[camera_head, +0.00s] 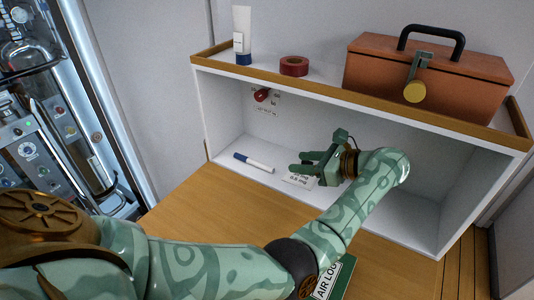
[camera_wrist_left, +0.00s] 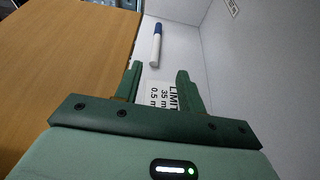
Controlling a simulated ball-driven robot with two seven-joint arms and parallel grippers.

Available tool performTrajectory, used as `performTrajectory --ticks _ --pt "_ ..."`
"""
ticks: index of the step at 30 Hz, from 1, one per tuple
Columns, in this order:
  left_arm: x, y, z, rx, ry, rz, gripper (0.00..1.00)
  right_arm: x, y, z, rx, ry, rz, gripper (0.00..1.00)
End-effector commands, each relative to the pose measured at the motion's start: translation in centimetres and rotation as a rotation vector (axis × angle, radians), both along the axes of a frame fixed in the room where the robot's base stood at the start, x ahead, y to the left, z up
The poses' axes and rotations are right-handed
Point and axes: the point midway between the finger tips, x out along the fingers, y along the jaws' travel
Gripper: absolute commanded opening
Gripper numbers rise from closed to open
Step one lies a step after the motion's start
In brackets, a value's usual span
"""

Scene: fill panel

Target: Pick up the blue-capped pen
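The blue-capped pen (camera_head: 254,162) lies on the floor of the white open shelf box, near its front left. It has a white barrel and a blue cap, and the cap end points left in the head view. My left gripper (camera_head: 300,164) is inside the shelf, to the right of the pen and apart from it. In the left wrist view the pen (camera_wrist_left: 156,45) lies ahead of the fingertips, with its blue cap at the far end. The left gripper (camera_wrist_left: 160,74) is open and empty there. My right gripper is not in view.
A printed card (camera_head: 298,179) lies under the left gripper. A red object (camera_head: 262,95) is on the back wall. On the shelf top stand a tube (camera_head: 242,35), red tape (camera_head: 294,66) and a toolbox (camera_head: 425,75). An air log book (camera_head: 335,278) lies on the wooden table (camera_head: 200,205).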

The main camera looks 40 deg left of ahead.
Motion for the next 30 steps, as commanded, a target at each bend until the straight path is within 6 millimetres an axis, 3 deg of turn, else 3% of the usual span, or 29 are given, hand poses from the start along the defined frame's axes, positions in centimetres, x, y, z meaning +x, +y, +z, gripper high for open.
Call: performTrajectory --ticks 2,6,12,15,20,24,30 --pt "-0.2 0.3 -0.2 -0.011 -0.004 0.000 0.40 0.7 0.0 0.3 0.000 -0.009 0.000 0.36" --pt "-0.6 3.0 -1.0 -0.008 -0.006 0.002 0.40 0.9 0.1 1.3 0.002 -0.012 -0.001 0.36" --pt "-0.8 7.5 -2.9 -0.007 -0.003 0.000 0.40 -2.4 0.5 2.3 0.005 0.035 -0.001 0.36" --pt "-1.0 8.9 -3.6 -0.009 -0.003 0.000 0.40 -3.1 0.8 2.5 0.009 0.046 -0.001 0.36" --pt "-1.1 10.0 -4.1 -0.008 -0.004 -0.002 0.40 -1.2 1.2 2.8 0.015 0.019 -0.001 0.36" --pt "-1.3 12.1 -4.2 -0.005 -0.001 -0.001 0.40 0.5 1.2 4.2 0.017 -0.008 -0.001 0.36" --pt "-1.5 14.5 -5.5 -0.008 -0.002 -0.001 0.40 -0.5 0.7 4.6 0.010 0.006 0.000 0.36"
